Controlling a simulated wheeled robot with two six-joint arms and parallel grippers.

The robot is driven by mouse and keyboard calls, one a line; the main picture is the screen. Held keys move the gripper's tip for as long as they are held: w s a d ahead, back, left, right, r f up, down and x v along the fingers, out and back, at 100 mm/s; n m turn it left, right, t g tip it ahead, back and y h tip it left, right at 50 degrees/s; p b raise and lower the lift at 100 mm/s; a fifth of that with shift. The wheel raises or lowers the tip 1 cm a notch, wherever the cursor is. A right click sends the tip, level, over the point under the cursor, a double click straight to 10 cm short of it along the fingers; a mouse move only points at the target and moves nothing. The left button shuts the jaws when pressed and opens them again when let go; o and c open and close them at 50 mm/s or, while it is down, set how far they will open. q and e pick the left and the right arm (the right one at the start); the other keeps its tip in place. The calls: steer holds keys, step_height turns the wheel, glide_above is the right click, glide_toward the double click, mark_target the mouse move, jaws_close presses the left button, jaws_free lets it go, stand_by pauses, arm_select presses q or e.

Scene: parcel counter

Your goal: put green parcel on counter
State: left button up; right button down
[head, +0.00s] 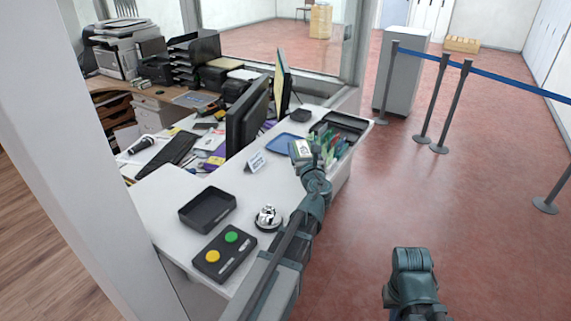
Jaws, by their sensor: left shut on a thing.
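The white counter (158,196) runs from the lower left to the middle of the head view. My left gripper (307,153) reaches over its far part and is shut on a small box-shaped parcel (299,149). The parcel shows a pale label; its green colour is hard to make out at this size. The gripper partly hides it, and I cannot tell whether it touches the counter. Part of my right arm shows at the lower right, over the floor; its fingers do not show.
On the counter are a black tray (207,209), a bell (267,217), a button box (224,253), a small sign (255,162) and a blue tray (284,142). A dark open bin (352,122) with coloured items stands at the far end. Monitors (247,115) stand behind.

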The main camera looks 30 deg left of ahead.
mark_target(295, 201)
arm_select(q)
steer(key=a+n+g+y, duration=0.1)
steer(key=a, duration=0.5)
steer(key=f+b, duration=1)
steer(key=shift+w, duration=0.25)
steer(key=shift+f, duration=0.2)
steer(key=o, duration=1.5)
steer(key=shift+r, duration=0.25)
steer(key=v, duration=1.2)
steer(key=shift+f, duration=0.15)
